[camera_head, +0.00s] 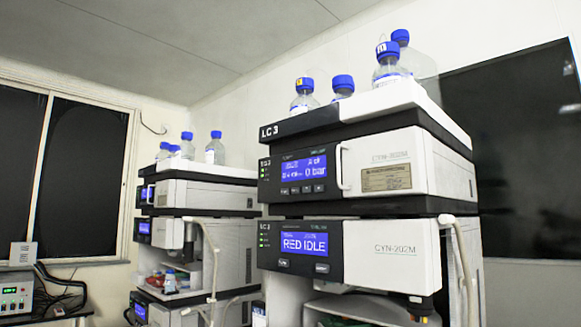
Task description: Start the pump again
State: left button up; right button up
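The stack labelled LC 3 (297,126) stands in the centre right. Its upper module (380,165) has a blue display (304,168) that reads 0 bar, with the rest too small to read surely. A row of small buttons (303,189) sits under that display. Small green lights show at the left of both panels. Neither of my grippers is in view.
Several blue-capped bottles (388,66) stand on top of the LC 3 stack. A second, similar stack (200,190) stands farther back on the left. A grey box with a green display (14,295) is at the lower left. Pale hoses (460,255) hang beside the modules.

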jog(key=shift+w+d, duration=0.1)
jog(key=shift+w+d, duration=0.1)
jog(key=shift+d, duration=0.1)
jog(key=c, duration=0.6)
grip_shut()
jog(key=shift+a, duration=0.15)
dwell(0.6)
